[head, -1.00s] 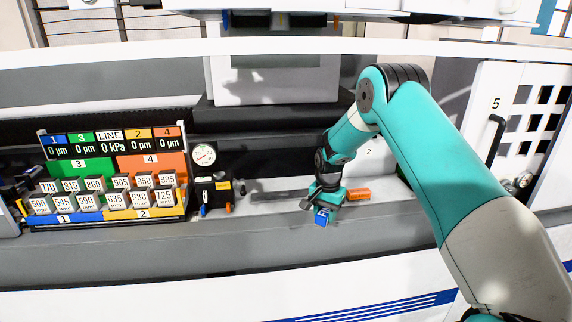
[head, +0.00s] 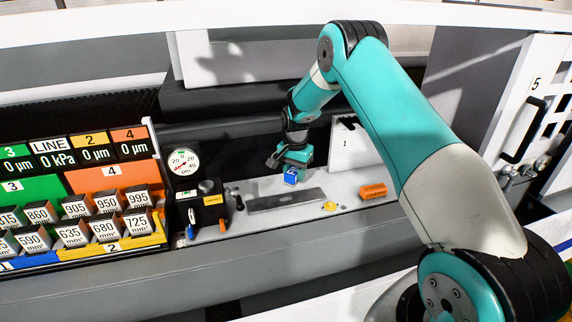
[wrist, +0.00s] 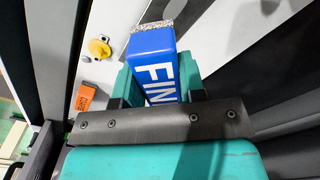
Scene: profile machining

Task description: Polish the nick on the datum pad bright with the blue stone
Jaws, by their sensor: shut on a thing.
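The blue stone (head: 291,178) is in my gripper (head: 294,168), just beyond a long flat grey bar (head: 287,200) on the light ledge. In the wrist view the blue block (wrist: 154,62) shows white letters starting "FIN" and a speckled grey end pointing away from my gripper. The green fingers (wrist: 158,85) are shut on its sides. I cannot tell whether the stone touches the surface below. No nick can be made out, and I cannot tell which surface is the datum pad.
An orange block (head: 373,191) lies to the right, and a small yellow piece (head: 329,206) is nearer the bar. A dial gauge (head: 183,162) on a black base and a rack of numbered blocks (head: 105,230) stand left. A white panel marked 1 (head: 347,143) is behind.

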